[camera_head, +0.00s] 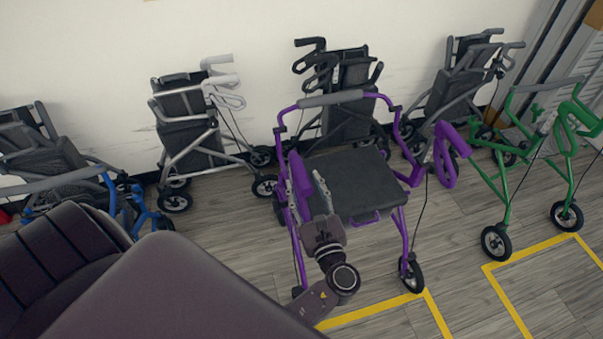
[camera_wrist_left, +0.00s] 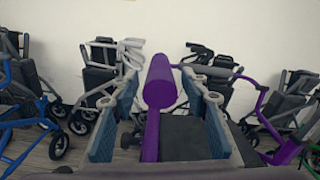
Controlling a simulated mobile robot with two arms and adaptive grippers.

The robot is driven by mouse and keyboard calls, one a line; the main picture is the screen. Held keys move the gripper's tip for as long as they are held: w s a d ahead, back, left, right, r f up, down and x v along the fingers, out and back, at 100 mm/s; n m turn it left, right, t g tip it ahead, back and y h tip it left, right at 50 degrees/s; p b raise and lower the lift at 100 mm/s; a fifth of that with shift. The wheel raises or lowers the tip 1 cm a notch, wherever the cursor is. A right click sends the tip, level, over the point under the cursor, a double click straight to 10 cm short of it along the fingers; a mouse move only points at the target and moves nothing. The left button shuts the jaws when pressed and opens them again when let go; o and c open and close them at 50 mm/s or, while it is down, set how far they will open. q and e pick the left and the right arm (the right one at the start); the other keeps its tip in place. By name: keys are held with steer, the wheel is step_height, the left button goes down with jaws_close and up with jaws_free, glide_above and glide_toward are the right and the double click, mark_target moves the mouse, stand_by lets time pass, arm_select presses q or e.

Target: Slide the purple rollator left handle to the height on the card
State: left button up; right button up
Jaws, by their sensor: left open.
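The purple rollator (camera_head: 361,217) stands in the middle of the head view, with a dark seat and purple frame. One purple handle (camera_head: 299,176) is at its left side, beside my left gripper (camera_head: 316,190). The other purple handle (camera_head: 444,165) is at its right side. In the left wrist view, the near handle (camera_wrist_left: 160,84) and its upright purple tube lie between the two spread fingers of my left gripper (camera_wrist_left: 158,104). Gaps show on both sides, so the gripper is open around it. I cannot make out a card. My right gripper is not in view.
A grey-white rollator (camera_head: 190,135) and a black one (camera_head: 350,95) stand behind by the wall. A green rollator (camera_head: 508,180) stands at the right, a blue one (camera_head: 110,203) at the left. Yellow floor lines (camera_head: 430,300) mark bays; the floor at front right is clear.

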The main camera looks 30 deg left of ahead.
mark_target(301, 177)
arm_select(q)
steer(key=shift+x, duration=1.6)
steer(key=shift+f, duration=0.1)
steer(key=shift+c, duration=0.6)
jaws_close()
